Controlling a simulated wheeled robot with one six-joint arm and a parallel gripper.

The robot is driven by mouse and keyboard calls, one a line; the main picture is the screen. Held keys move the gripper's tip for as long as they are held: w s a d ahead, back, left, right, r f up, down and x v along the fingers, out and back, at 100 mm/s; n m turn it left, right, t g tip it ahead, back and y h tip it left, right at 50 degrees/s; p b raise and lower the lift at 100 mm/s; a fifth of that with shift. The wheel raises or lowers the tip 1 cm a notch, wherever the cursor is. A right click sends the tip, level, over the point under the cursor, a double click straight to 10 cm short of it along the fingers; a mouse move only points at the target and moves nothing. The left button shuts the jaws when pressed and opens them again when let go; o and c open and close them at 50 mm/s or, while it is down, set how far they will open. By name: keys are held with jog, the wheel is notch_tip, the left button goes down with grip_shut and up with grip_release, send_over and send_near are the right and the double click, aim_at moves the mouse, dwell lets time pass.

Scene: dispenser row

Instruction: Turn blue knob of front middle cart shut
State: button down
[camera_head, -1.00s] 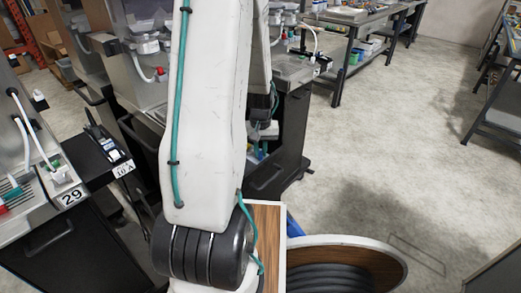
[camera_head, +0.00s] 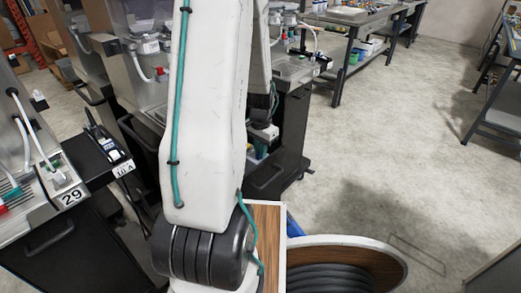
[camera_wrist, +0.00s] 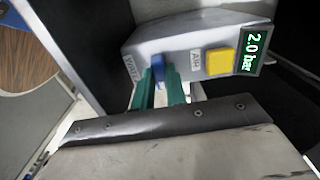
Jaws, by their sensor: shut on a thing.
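In the wrist view, a small blue knob (camera_wrist: 158,68) stands on the grey front of a panel box (camera_wrist: 180,42), beside a label that seems to read WATER. My gripper (camera_wrist: 159,84) has its two green fingers on either side of the knob and is shut on it. The knob's narrow face runs roughly up and down in the picture; its lower part is hidden between the fingers. In the head view my arm hides most of the cart (camera_head: 284,130) where the gripper is, and the knob cannot be made out there.
Right of the blue knob are an AIR label, a yellow knob (camera_wrist: 220,62) and a display (camera_wrist: 254,50) reading 2.0 bar. The floor at right is mostly clear.

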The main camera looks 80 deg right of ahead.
dwell(0.4)
jog(key=c, duration=1.4)
grip_release()
jog(key=shift+c, duration=0.2)
notch_tip(320, 180, up, 8)
jog(key=shift+f, duration=0.1)
